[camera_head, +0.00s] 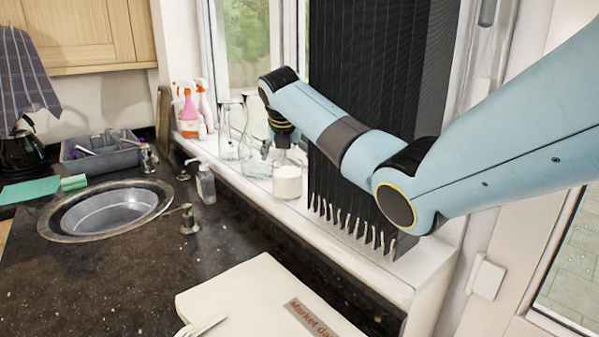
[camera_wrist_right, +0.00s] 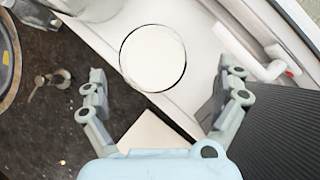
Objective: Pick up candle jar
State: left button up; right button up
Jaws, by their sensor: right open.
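The candle jar (camera_head: 287,182) is a glass with white wax, standing upright on the white windowsill in the head view. In the right wrist view the candle jar (camera_wrist_right: 153,58) shows from above as a white disc with a thin dark rim, beyond the fingertips and roughly between their lines. My right gripper (camera_head: 279,145) is at the jar's top in the head view, partly hidden by its own arm. In the wrist view my right gripper (camera_wrist_right: 167,75) has its two fingers spread wide, with nothing between them. My left gripper is not in view.
Clear glass bottles (camera_head: 228,140) stand on the sill left of the jar. Spray bottles (camera_head: 190,112) are farther back. A dark pleated blind (camera_head: 365,75) hangs right of the jar. A soap dispenser (camera_head: 205,184) and a sink (camera_head: 108,208) are on the dark counter (camera_head: 130,270).

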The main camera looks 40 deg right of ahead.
aim_at(289, 164)
jog(key=shift+w+d+f, duration=0.25)
jog(key=shift+w+f, duration=0.2)
jog(key=shift+f, duration=0.15)
jog(key=shift+w+d+f, duration=0.25)
jog(key=shift+w+f, duration=0.2)
jog(key=shift+f, duration=0.1)
jog(key=shift+d+f, duration=0.2)
jog(key=x, duration=0.3)
jog(key=shift+w+f, duration=0.2)
jog(key=shift+w, duration=0.1)
jog(key=shift+w+d+f, duration=0.1)
jog(key=shift+w+f, duration=0.05)
jog(key=shift+f, duration=0.15)
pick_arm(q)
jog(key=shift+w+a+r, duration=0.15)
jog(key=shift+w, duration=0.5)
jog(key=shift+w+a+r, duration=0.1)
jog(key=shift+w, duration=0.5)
pick_arm(e)
jog(key=shift+d+f, duration=0.15)
jog(key=shift+f, duration=0.05)
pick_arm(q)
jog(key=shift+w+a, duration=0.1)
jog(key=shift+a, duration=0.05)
pick_arm(e)
jog(key=c, duration=1.4)
jog(key=shift+o, duration=0.2)
